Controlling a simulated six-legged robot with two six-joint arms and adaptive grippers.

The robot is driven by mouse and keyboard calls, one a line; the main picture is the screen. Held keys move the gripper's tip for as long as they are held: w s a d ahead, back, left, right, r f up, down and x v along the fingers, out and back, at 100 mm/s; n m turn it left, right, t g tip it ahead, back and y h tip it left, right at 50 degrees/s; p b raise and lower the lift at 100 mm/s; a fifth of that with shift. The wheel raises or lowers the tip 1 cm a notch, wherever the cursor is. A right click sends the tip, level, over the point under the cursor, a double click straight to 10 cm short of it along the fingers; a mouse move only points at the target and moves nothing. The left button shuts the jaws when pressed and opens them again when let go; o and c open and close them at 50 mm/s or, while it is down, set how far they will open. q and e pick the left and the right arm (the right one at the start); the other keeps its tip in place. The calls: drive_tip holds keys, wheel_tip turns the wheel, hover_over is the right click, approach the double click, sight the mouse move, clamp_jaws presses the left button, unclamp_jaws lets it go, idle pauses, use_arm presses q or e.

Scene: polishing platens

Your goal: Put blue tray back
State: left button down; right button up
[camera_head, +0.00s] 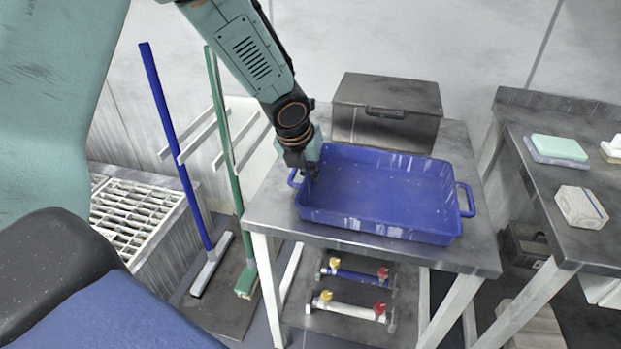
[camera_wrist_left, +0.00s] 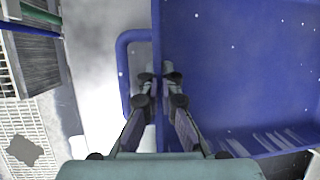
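The blue tray (camera_head: 385,190) is a shallow rectangular tray with a loop handle at each end. It appears to rest on the metal table (camera_head: 470,255), empty, near its front edge. My left gripper (camera_head: 308,172) is at its left end. In the left wrist view, the tray (camera_wrist_left: 240,70) fills the right side. My left gripper's fingers (camera_wrist_left: 158,82) are close together on either side of the tray's left wall, one inside the tray and one within the handle opening. The exact contact is partly hidden. My right gripper is not in view.
A grey metal box (camera_head: 385,110) stands behind the tray. A blue-handled squeegee (camera_head: 175,150) and a green-handled brush (camera_head: 230,170) stand left of the table. A second table (camera_head: 545,190) at right holds a green-topped block (camera_head: 558,148) and a pale block (camera_head: 580,207).

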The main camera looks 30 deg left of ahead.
use_arm(q)
drive_tip(key=shift+w, duration=0.1)
drive_tip(key=shift+f, duration=0.15)
drive_tip(key=c, duration=1.5)
unclamp_jaws()
drive_tip(key=shift+r, duration=0.2)
drive_tip(key=p+v, duration=0.5)
drive_tip(key=v, duration=0.7)
drive_tip(key=shift+d, duration=0.1)
drive_tip(key=shift+s, duration=0.25)
